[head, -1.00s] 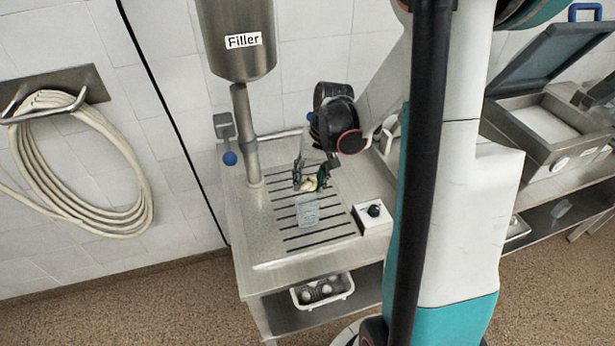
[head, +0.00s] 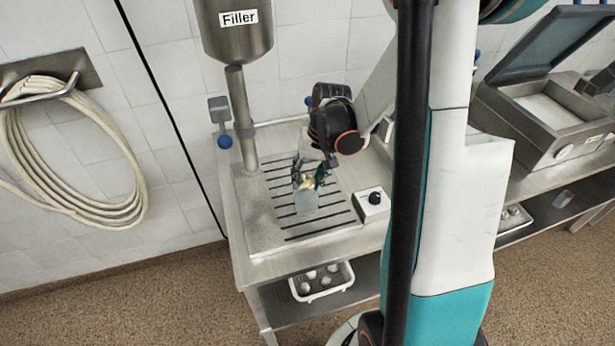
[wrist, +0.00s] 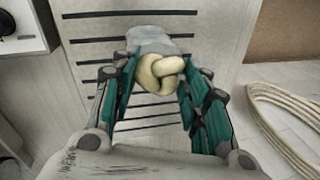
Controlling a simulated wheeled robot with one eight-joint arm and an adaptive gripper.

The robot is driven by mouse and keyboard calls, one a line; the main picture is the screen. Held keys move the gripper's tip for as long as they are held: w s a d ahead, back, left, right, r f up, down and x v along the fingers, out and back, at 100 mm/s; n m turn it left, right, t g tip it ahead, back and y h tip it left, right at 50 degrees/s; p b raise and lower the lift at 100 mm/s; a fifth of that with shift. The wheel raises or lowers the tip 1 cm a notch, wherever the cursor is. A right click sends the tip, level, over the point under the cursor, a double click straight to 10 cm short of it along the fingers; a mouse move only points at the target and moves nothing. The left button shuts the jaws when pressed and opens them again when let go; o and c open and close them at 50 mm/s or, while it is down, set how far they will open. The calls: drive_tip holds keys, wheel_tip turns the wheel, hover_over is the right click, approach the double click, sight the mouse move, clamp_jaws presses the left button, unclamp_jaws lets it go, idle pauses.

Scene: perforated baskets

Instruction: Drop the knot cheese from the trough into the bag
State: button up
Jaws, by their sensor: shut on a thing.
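My gripper (head: 311,178) is over the slotted steel table. It is shut on the knot cheese (wrist: 162,73), a pale yellow knotted piece held between the fingertips in the wrist view. The cheese also shows small in the head view (head: 308,183). The bag (head: 306,204), a translucent greyish pouch, is on the slotted area just below the gripper in the head view. In the wrist view the bag (wrist: 148,40) shows behind the cheese, partly hidden by it. I cannot tell whether the cheese is inside the bag's mouth. No trough is clearly identifiable.
A filler (head: 236,35) hangs above the table's left side on a steel post. A control box (head: 371,204) with a black knob sits right of the slots. A white basket (head: 321,283) with pale pieces is on the lower shelf. A hose (head: 75,165) hangs on the left wall.

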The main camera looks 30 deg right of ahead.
idle(0.3)
drive_tip(key=o, duration=1.6)
drive_tip(key=shift+r, duration=0.1)
drive_tip(key=shift+w+a+p+v, duration=0.15)
drive_tip(key=shift+a+p+v, duration=0.1)
drive_tip(key=shift+p+v, duration=0.85)
drive_tip(key=shift+w+a+p+v, duration=0.1)
drive_tip(key=shift+a+p+v, duration=0.15)
drive_tip(key=shift+p+v, duration=0.8)
drive_tip(key=shift+w+a+p+v, duration=0.2)
drive_tip(key=shift+p+v, duration=0.3)
drive_tip(key=shift+v, duration=1.15)
drive_tip(key=shift+r, duration=0.2)
drive_tip(key=shift+s, duration=0.1)
